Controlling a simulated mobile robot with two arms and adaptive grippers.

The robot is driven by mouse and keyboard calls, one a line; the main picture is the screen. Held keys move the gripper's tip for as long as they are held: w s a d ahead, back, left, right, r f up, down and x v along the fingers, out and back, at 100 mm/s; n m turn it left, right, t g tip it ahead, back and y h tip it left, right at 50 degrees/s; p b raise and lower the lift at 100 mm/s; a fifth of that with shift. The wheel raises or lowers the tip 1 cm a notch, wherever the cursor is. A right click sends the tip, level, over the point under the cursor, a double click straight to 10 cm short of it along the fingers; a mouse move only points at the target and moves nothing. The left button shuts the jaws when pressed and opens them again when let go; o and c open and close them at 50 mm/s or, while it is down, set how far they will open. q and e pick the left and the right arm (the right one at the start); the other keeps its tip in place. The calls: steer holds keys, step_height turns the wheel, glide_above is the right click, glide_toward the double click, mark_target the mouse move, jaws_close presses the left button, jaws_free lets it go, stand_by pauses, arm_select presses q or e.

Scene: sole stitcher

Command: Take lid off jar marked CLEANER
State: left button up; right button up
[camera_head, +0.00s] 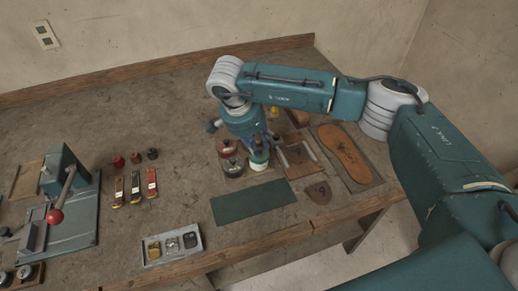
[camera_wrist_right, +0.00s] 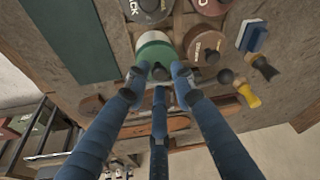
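A jar with a white side and a green top (camera_head: 259,162) stands among other jars on the workbench. In the right wrist view, its green and white lid area (camera_wrist_right: 153,44) lies just beyond my fingertips, with a dark knob between them. No readable CLEANER label shows on it. My right gripper (camera_head: 258,150) is directly above this jar. In the right wrist view its blue fingers (camera_wrist_right: 158,76) close in around the dark knob. Whether they press on it cannot be told. My left gripper is not in view.
A dark jar (camera_wrist_right: 148,8) and a brown-red jar (camera_wrist_right: 207,42) stand close beside the green-topped one. Brushes (camera_wrist_right: 252,36) lie to the right. A green mat (camera_head: 253,201) lies in front, with a small tray (camera_head: 172,245) at the bench edge. A lever press (camera_head: 65,200) stands left.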

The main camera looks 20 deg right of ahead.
steer(key=shift+w+d+f, duration=0.1)
steer(key=shift+f, duration=0.3)
steer(key=c, duration=0.6)
steer(key=shift+o, duration=0.2)
steer(key=shift+r, duration=0.1)
